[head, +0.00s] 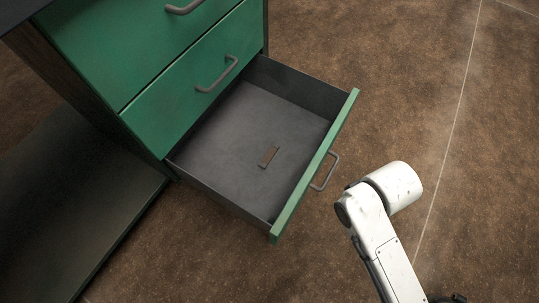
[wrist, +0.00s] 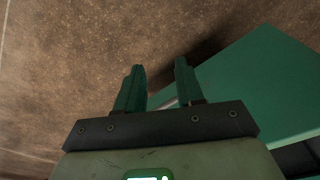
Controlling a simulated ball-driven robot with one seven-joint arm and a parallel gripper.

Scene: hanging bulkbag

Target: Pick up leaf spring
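The leaf spring is most likely the small brown strip (head: 269,157) lying flat on the floor of the open drawer (head: 225,130), in the head view. It does not show in the wrist view. In the head view only part of my white arm shows, to the right of the drawer front; the gripper itself is out of sight there.
The green cabinet (head: 150,45) has closed drawers above the open one. The open drawer's front has a grey handle (head: 327,172). A dark flat panel (head: 70,200) lies at the left. Brown tiled floor (head: 450,90) is clear at the right. A green surface (wrist: 265,85) is beside my fingers.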

